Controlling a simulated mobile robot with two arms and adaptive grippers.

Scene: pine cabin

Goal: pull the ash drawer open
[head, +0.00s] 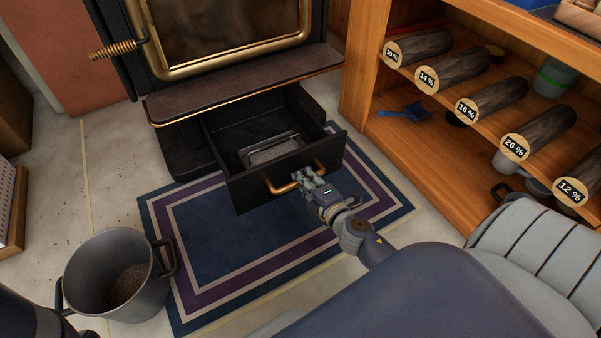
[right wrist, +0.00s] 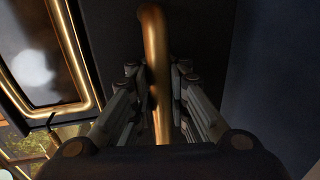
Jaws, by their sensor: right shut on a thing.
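The ash drawer (head: 245,184) stands pulled out from under the dark stove (head: 190,160), over the striped mat. Inside it sits a metal ash pan (head: 270,150) with grey ash. A copper-coloured handle (head: 284,186) is on the drawer's front. My right gripper (head: 308,178) is at the right part of this handle. In the right wrist view the handle bar (right wrist: 156,75) runs between the two fingers of my right gripper (right wrist: 156,90), which is shut on it. My left gripper is not in view; only a dark part of mine shows at the lower left.
A grey bucket (head: 115,275) with ash-like contents stands at the left of the blue and purple mat (head: 225,255). A wooden shelf (head: 400,140) with several labelled logs and a blue scoop (head: 404,112) stands at the right. The mat before the drawer is clear.

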